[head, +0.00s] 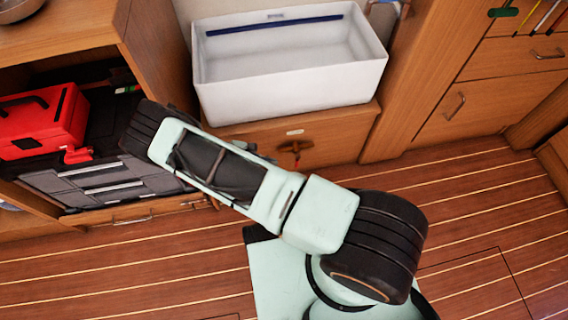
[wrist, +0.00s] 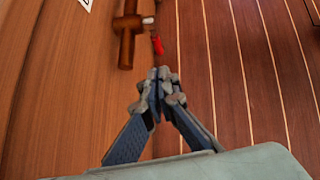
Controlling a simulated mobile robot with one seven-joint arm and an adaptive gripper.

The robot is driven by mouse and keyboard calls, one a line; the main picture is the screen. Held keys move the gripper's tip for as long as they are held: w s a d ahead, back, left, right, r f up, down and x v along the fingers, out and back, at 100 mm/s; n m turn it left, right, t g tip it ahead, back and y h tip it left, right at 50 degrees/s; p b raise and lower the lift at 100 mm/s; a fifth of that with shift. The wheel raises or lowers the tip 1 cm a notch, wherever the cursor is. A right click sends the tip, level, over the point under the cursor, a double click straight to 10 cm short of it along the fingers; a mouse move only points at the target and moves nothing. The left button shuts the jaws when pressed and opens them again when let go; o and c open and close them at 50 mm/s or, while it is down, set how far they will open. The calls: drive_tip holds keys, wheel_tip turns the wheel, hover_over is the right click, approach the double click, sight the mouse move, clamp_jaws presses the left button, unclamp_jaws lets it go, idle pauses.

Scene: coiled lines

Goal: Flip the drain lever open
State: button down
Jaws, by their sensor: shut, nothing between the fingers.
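The drain fitting, a brown pipe with a crosswise stub (wrist: 127,40), sticks out from the wooden cabinet front in the wrist view. A small red lever (wrist: 157,45) is beside its right end, near a pale end piece. In the head view my arm mostly hides the gripper.
A red toolbox (head: 40,120) and a grey case (head: 105,182) sit in the open shelf at left. Wooden drawers (head: 490,100) stand at right. The planked floor (head: 130,265) is clear around my base.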

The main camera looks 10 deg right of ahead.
sight(296, 166)
drive_tip(key=b+x, duration=0.3)
drive_tip(key=x, duration=0.6)
drive_tip(key=shift+d+f, duration=0.25)
drive_tip(key=shift+d, duration=0.05)
drive_tip(key=shift+s+d, duration=0.1)
